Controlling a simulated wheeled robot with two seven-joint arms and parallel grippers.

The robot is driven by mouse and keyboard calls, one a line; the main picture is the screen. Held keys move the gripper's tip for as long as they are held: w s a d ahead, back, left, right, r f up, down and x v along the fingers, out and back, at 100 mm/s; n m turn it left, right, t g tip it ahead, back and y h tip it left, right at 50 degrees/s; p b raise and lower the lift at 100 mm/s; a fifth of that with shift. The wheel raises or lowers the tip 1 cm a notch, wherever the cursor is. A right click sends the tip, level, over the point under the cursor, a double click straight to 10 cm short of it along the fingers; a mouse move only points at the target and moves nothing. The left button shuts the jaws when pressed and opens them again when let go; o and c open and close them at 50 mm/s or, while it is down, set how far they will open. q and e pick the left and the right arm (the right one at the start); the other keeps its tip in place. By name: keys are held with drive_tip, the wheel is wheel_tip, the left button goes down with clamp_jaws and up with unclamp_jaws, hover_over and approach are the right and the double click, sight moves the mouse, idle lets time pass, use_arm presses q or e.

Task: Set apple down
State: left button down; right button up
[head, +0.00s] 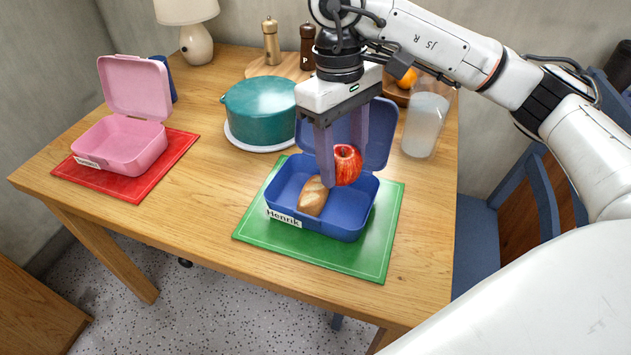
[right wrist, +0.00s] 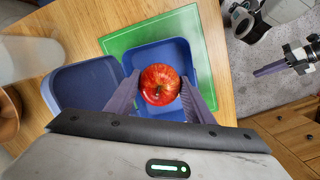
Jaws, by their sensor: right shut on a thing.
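A red apple (head: 347,165) hangs between the fingers of my right gripper (head: 342,180), which is shut on it. The gripper points down over the open blue lunchbox (head: 345,225) labelled "Henrik", with the apple over its right part. A bread roll (head: 312,197) lies in the left part of the box. In the right wrist view the apple (right wrist: 160,85) sits between the fingertips, above the blue box (right wrist: 203,70); the roll is hidden there. My left gripper (right wrist: 268,69) shows small at the right of that view; its opening is unclear.
The blue box stands on a green mat (head: 375,255). A pink open lunchbox (head: 125,150) stands on a red mat (head: 150,185) at left. A teal pot (head: 258,112) is behind the blue box, and a translucent pitcher (head: 425,125) is at its right. Table between mats is clear.

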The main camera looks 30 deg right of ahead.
sight(340, 150)
drive_tip(key=f, duration=0.4)
drive_tip(key=shift+s+f, duration=0.25)
drive_tip(key=shift+s, duration=0.1)
drive_tip(key=shift+w+f+b, duration=0.1)
drive_tip(key=shift+f+b, duration=0.3)
drive_tip(key=shift+f, duration=1.95)
drive_tip(key=o, duration=1.2)
drive_tip(key=shift+r, duration=0.1)
drive_tip(key=r, duration=0.4)
drive_tip(key=w+r+p, duration=0.1)
drive_tip(key=r, duration=0.7)
drive_tip(key=shift+w+a+r+p, duration=0.1)
drive_tip(key=shift+w+a+p, duration=0.1)
drive_tip(key=shift+p, duration=0.15)
